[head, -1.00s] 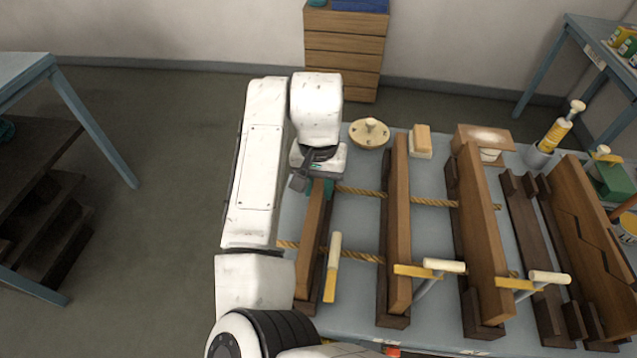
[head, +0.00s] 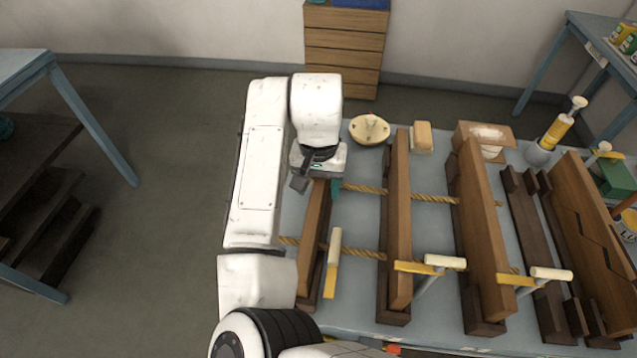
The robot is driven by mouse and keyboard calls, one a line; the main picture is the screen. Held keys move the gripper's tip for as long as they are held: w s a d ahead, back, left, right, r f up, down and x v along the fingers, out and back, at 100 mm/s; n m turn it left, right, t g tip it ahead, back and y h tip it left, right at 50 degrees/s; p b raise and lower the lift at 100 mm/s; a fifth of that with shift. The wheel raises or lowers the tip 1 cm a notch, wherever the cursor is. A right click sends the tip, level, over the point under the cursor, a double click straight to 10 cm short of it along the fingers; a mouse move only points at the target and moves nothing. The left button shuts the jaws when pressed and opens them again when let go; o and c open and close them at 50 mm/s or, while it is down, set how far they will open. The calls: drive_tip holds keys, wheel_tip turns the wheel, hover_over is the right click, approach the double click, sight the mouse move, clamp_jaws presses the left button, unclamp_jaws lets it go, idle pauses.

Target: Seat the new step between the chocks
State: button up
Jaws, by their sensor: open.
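Three brown wooden steps lie lengthwise on the blue-grey table: a left step (head: 313,235), a middle step (head: 399,215) and a right step (head: 484,225). Darker wood pieces that may be chocks show along them. I cannot tell which step is the new one. Tan rope (head: 433,198) runs crosswise between the steps. My gripper (head: 318,187) is open at the far end of the left step, with a dark finger on its left and a teal finger on its right. Whether they touch the wood is unclear. My arm hides part of the left side.
Pale-handled tools with yellow parts (head: 334,262) lie or stand near the steps. Dark wooden racks (head: 537,250) fill the right.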

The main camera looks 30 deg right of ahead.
wheel_tip(320, 180, up, 11)
drive_tip(key=shift+b, duration=0.3)
drive_tip(key=shift+f, duration=0.15)
idle(0.6)
